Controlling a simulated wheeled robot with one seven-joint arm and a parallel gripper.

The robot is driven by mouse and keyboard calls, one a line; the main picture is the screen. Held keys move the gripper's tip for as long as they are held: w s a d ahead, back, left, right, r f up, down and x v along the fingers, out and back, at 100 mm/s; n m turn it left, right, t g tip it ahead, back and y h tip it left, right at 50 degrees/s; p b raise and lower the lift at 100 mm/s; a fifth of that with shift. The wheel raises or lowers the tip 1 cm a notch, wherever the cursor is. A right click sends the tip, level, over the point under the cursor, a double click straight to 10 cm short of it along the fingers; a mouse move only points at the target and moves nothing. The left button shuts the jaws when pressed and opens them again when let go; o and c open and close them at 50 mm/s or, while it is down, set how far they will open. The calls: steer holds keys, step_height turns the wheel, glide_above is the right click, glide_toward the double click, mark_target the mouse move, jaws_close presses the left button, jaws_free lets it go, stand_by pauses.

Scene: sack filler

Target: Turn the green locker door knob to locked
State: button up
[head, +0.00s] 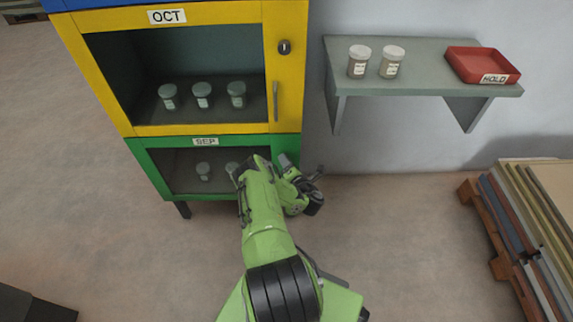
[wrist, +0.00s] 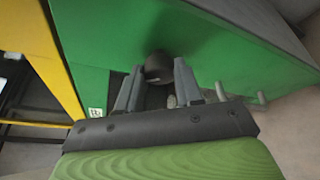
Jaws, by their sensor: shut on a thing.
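The green locker (head: 158,168), labelled SEP, is the lowest one in the head view, below the yellow one. My gripper (head: 283,163) is at the right side of its door front, and my arm hides the knob there. In the wrist view the dark round knob (wrist: 158,66) stands out from the green door (wrist: 105,38). The two grey fingers of my gripper (wrist: 158,76) are on either side of the knob, shut on it. Which way the knob is turned cannot be told; its face and any marks are hidden.
The yellow locker (head: 284,95), labelled OCT, has a dark knob (head: 284,47) and several jars behind its window. A wall shelf (head: 430,75) holds two jars and a red HOLD tray (head: 484,58). A pallet of boards (head: 535,215) stands at right.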

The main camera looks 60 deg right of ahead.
steer(key=shift+f+m+t+h+b, duration=0.1)
steer(key=shift+m+t+h+b, duration=0.5)
steer(key=shift+m, duration=1.2)
steer(key=shift+f+m+t+h+b, duration=0.1)
steer(key=shift+m+t+h+b, duration=0.2)
steer(key=shift+m+t+b, duration=1)
steer(key=shift+m+g+p, duration=0.45)
steer(key=shift+m+g, duration=0.15)
steer(key=o, duration=1)
steer(key=shift+o, duration=0.2)
